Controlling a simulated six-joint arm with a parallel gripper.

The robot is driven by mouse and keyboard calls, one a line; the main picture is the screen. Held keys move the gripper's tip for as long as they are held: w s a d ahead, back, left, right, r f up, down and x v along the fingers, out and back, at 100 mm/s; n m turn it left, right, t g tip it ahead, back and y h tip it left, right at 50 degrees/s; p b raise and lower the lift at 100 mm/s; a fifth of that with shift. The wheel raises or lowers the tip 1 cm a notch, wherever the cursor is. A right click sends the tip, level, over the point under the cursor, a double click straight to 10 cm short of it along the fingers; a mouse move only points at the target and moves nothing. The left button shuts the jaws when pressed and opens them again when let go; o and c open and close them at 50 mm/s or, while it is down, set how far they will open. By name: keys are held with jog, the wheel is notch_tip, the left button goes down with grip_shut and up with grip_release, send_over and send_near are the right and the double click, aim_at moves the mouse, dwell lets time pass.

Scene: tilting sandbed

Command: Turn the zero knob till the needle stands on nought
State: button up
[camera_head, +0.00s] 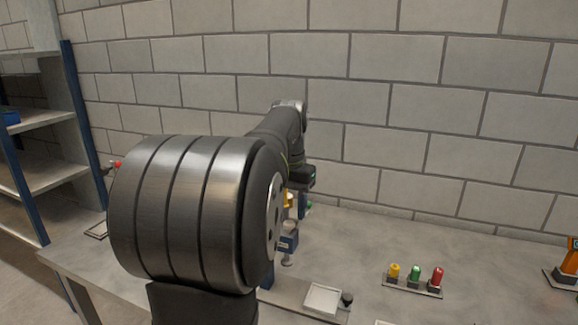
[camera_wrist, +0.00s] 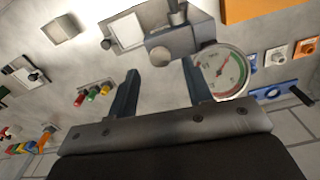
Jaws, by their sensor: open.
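In the wrist view a round white dial gauge (camera_wrist: 222,70) with a metal rim sits to the right of my gripper's right finger. Its face has a red arc and a thin needle; the reading is too small to make out. A grey block beside it carries a short round metal knob (camera_wrist: 160,56), possibly the zero knob. My gripper (camera_wrist: 160,67) is open, its two dark fingers apart with the knob showing between their tips. I cannot tell whether they touch it. In the head view my own arm hides the gauge face and most of the gripper.
A strip with yellow, green and red buttons (camera_head: 414,281) stands on the bench at the right. A pale square tray (camera_head: 323,299) with a black knob (camera_head: 347,299) lies nearer. An orange device (camera_head: 566,268) is at the right edge. A brick wall closes the back.

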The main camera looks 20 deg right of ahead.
aim_at(289, 223)
notch_tip(289, 223, up, 14)
jog(key=shift+r, duration=0.15)
dwell(0.7)
notch_tip(289, 223, down, 17)
jog(key=shift+f, duration=0.2)
dwell(0.4)
